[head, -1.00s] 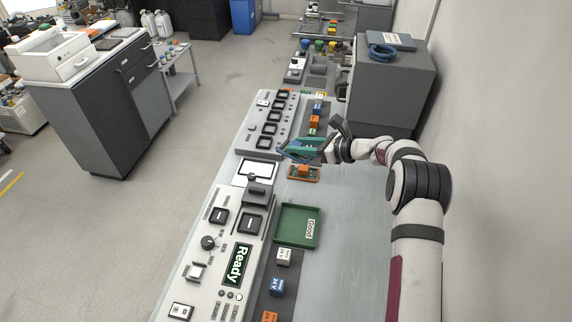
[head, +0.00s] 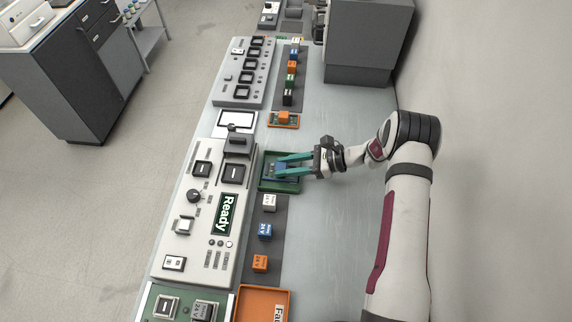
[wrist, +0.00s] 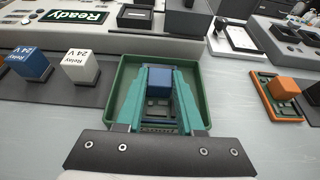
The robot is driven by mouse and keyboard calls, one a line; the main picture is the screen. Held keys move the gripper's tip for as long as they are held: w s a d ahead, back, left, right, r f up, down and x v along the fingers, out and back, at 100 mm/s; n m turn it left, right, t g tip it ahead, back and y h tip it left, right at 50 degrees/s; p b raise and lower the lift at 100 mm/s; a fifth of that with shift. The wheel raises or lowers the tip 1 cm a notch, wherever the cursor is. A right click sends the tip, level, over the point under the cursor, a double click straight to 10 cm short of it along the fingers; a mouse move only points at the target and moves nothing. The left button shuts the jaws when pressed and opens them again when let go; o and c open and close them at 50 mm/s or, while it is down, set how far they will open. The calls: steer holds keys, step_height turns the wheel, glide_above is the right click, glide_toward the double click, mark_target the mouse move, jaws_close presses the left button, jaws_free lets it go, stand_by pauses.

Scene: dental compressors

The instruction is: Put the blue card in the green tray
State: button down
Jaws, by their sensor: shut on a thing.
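The green tray (head: 266,184) lies on the bench beside the "Ready" panel, and in the wrist view its rim (wrist: 122,82) surrounds the fingers. My gripper (head: 281,167) has its teal fingers over the tray, shut on the blue card (head: 280,173). In the wrist view the blue card's blue block (wrist: 159,82) shows between the two fingers (wrist: 160,90), with the card's flat part lower between them. The card is inside the tray's outline; I cannot tell whether it touches the tray floor.
An orange card (head: 283,119) lies beyond the tray. White (head: 269,202), blue (head: 265,231) and orange (head: 260,263) blocks stand on a dark strip nearer me. An orange tray (head: 263,293) is at the front. The bench right of the tray is clear.

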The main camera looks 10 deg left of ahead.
steer(key=shift+f, duration=0.1)
steer(key=c, duration=0.5)
jaws_free()
steer(key=shift+c, duration=0.2)
